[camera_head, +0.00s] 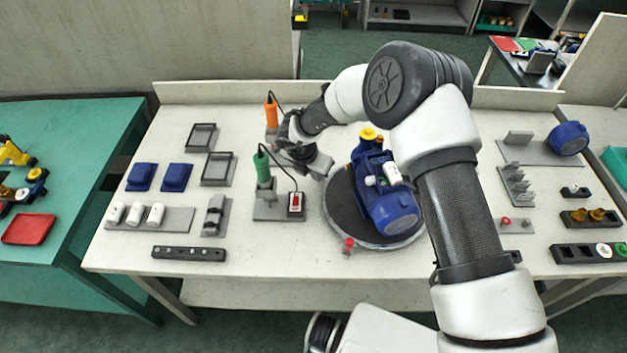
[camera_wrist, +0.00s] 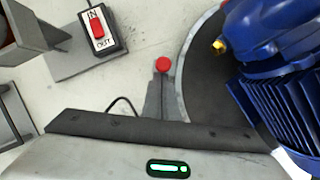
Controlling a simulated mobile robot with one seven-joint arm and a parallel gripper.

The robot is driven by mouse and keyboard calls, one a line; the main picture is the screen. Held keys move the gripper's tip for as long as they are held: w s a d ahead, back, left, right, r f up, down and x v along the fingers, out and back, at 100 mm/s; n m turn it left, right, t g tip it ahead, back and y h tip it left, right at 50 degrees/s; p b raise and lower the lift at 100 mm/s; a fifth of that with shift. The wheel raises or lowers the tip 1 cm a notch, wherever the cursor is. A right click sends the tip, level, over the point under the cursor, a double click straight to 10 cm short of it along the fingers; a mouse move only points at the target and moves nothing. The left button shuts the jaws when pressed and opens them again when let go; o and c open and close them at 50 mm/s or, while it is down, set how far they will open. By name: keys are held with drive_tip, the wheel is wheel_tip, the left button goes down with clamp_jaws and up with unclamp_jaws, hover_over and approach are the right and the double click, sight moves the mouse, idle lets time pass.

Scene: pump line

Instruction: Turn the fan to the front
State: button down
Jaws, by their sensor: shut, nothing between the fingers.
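The blue pump motor (camera_head: 392,211) sits on a round dark turntable (camera_head: 340,203). Its large rounded end, which looks like the fan end, points toward the front and slightly right. A yellow-capped part (camera_head: 368,134) stands at the back. In the wrist view the blue finned motor (camera_wrist: 275,75) fills the upper right. A red knob (camera_head: 348,243) stands at the turntable's front-left edge; it also shows in the wrist view (camera_wrist: 163,64). My gripper (camera_head: 318,166) is shut and empty, behind and left of the turntable. My forearm passes close to the motor's right side.
A green-handled tool (camera_head: 262,165) and an orange-handled tool (camera_head: 271,112) stand left of the turntable, with loose cables. An IN/OUT switch box (camera_head: 297,203) sits close to its left edge. Blue blocks (camera_head: 176,177) and trays lie further left. A round blue cover (camera_head: 568,138) stands right.

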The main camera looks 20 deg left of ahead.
drive_tip(key=shift+w+m+h, duration=0.3)
drive_tip(key=shift+w+m, duration=0.4)
drive_tip(key=shift+w, duration=0.5)
drive_tip(key=shift+w+d+b, duration=0.1)
drive_tip(key=shift+w+b, duration=0.35)
drive_tip(key=shift+w, duration=0.8)
